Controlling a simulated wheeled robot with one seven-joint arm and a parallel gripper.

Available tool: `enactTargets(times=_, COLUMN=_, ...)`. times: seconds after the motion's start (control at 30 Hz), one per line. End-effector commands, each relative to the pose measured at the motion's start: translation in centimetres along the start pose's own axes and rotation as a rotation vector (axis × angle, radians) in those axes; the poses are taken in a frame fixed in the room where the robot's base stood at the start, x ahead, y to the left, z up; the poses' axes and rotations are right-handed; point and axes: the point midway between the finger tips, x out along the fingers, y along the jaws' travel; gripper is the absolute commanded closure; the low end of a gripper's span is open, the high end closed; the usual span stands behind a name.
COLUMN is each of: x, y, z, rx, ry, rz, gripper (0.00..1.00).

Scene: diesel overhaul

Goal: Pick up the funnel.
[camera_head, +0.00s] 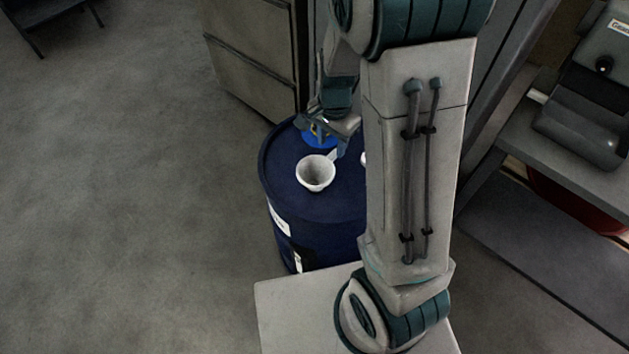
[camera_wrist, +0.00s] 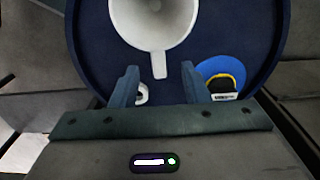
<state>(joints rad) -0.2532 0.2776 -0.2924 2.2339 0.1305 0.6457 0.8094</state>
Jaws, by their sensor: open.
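The funnel (camera_head: 316,174) is white with a wide round mouth facing up and stands on top of a dark blue drum (camera_head: 283,188). It also shows in the wrist view (camera_wrist: 155,18), with a short flat handle (camera_wrist: 159,66) pointing toward my gripper. My gripper (camera_wrist: 168,72) is open, its two fingers to either side of the handle's end. Nothing shows clasped between them. In the head view my gripper (camera_head: 338,140) is just behind the funnel, partly hidden by my own arm.
A blue round object with a yellow part (camera_wrist: 222,78) sits on the drum beside my right finger. A small white ring-like piece (camera_wrist: 141,93) lies near the left finger. A grey cabinet (camera_head: 250,50) stands behind the drum. Open floor (camera_head: 130,200) lies left.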

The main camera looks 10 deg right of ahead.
Motion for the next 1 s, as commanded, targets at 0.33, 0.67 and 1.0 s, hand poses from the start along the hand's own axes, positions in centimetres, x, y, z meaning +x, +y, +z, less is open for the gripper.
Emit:
enactTargets(times=0.33, x=3.9, y=0.1, z=0.1, rx=0.0, ry=-0.001, rz=0.001, gripper=0.58)
enactTargets(times=0.67, x=8.3, y=0.3, z=0.4, rx=0.0, ry=-0.001, rz=0.002, gripper=0.58)
enactTargets(times=1.0, x=8.6, y=0.2, z=0.4, rx=-0.001, ry=0.0, rz=0.0, gripper=0.69)
